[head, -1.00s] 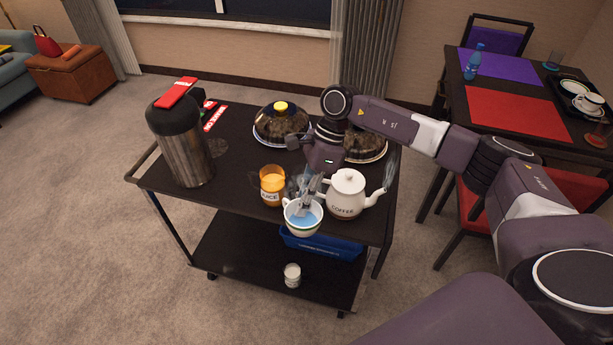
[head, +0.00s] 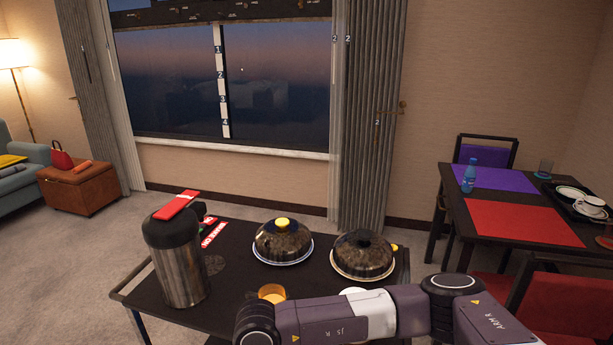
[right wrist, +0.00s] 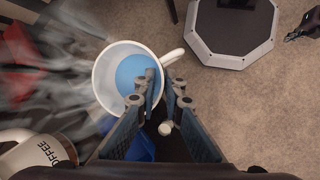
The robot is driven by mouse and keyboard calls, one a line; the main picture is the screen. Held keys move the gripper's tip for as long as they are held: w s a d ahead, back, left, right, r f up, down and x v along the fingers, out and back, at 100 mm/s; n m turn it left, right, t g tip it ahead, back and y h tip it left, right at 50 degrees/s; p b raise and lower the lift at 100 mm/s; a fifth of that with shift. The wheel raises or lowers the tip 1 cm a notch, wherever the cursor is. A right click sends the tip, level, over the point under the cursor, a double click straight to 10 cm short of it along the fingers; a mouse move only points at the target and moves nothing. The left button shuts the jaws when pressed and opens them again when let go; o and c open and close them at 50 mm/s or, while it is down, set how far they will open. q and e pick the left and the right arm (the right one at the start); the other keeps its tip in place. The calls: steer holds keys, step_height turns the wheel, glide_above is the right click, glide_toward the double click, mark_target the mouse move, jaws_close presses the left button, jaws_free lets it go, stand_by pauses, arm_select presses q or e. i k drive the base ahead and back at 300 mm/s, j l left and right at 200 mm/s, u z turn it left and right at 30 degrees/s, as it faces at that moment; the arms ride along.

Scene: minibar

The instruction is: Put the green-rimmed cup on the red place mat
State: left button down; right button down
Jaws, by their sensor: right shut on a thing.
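The cup (right wrist: 105,83) is white with blue inside and a handle on its right in the right wrist view. My right gripper (right wrist: 160,83) is shut on the cup's wall near the handle. The cup's green rim is not clear in this view. In the head view the cup and right gripper are out of sight; only my right arm shows along the bottom. The red place mat (head: 515,230) lies flat on the dark table at the right, well away from the cart. A dark gripper, likely my left one (right wrist: 304,24), shows small at the wrist view's corner.
The cart (head: 236,243) carries a steel flask (head: 180,262), two domed dishes (head: 283,241) (head: 363,254) and an orange mug (head: 272,293). A coffee pot (right wrist: 30,155) is near the cup. The table holds a purple mat (head: 505,179), a bottle (head: 470,174) and a tray (head: 561,202). A red chair (head: 563,310) stands in front.

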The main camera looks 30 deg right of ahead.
mark_target(497, 217)
steer(key=i+j+u, duration=0.7)
steer(key=i+u, duration=0.2)
steer(key=i+j+u, duration=0.25)
steer(key=i, duration=0.4)
steer(key=i+u, duration=0.3)
steer(key=i, duration=0.3)
steer(key=i+z, duration=0.7)
steer(key=i+j+z, duration=0.2)
steer(key=i+z, duration=0.15)
steer(key=i, duration=0.15)
steer(key=i+l+z, duration=0.15)
steer(key=i+z, duration=0.15)
steer(key=z, duration=0.15)
steer(key=i+z, duration=0.65)
steer(key=z, duration=0.3)
steer(key=i+z, duration=0.45)
steer(key=i, duration=0.85)
steer(key=i+z, duration=0.15)
steer(key=i, duration=0.45)
steer(key=i+j+z, duration=0.15)
steer(key=i, duration=0.45)
steer(key=i+l+z, duration=0.1)
steer(key=i+z, duration=0.6)
steer(key=z, duration=0.15)
steer(key=i+j+z, duration=0.2)
steer(key=i+z, duration=0.25)
steer(key=i+l+z, duration=0.2)
steer(key=z, duration=0.2)
steer(key=i+z, duration=0.8)
